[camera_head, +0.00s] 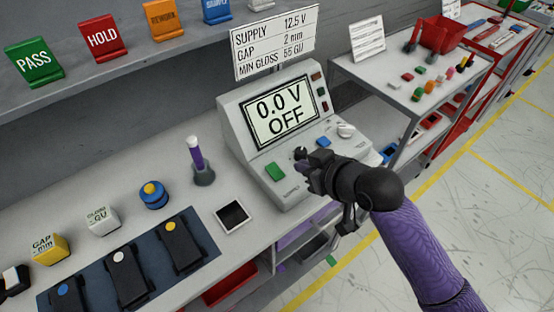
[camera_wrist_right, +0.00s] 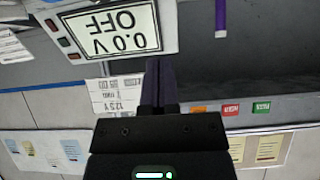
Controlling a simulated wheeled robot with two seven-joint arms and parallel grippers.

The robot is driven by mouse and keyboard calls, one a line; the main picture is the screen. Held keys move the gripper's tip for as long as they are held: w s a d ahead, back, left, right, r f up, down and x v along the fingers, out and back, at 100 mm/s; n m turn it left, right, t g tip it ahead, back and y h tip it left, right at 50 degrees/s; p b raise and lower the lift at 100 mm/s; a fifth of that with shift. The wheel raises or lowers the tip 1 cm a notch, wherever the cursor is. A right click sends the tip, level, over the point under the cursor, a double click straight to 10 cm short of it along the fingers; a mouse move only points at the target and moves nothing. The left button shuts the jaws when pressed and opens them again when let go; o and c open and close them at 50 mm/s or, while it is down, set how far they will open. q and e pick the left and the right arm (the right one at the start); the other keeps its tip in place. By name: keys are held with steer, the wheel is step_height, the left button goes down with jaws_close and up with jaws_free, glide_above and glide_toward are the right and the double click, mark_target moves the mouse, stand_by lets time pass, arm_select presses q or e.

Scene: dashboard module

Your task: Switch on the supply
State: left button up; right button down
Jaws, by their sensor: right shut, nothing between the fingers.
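The supply (camera_head: 238,110) is a grey console on the bench, its screen (camera_head: 284,111) reading "0.0 V OFF". The same screen shows upside down in the right wrist view (camera_wrist_right: 112,30). A green button (camera_head: 275,172), a blue button (camera_head: 323,142) and a whitish knob (camera_head: 346,131) sit on its sloped front panel. My right gripper (camera_head: 303,165) is shut and empty, over the panel between the green and blue buttons. It hides part of the panel, and I cannot tell whether it touches it. Its closed fingers show in the wrist view (camera_wrist_right: 160,82). My left gripper is not in view.
A sign (camera_head: 276,42) above the supply reads "SUPPLY 12.5 V". Left of the supply stand a purple-handled tool in a holder (camera_head: 203,175), a blue-and-yellow button (camera_head: 153,194) and a dark mat (camera_head: 205,237) with black modules. A side table (camera_head: 372,72) with small parts is at right.

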steer(key=b, duration=0.4)
glide_above(270, 165)
steer(key=s+d, duration=0.2)
steer(key=s, duration=0.1)
step_height(270, 165, down, 6)
steer(key=shift+r, duration=0.15)
steer(key=f, duration=0.2)
steer(key=w+f+b, duration=0.1)
steer(key=f, duration=0.1)
steer(key=shift+a, duration=0.3)
steer(key=shift+r, duration=0.1)
steer(key=shift+w+g+p, duration=0.1)
steer(key=shift+g+p, duration=0.2)
steer(key=shift+p, duration=0.2)
steer(key=shift+f, duration=0.25)
steer(key=shift+w+a, duration=0.1)
steer(key=shift+a, duration=0.05)
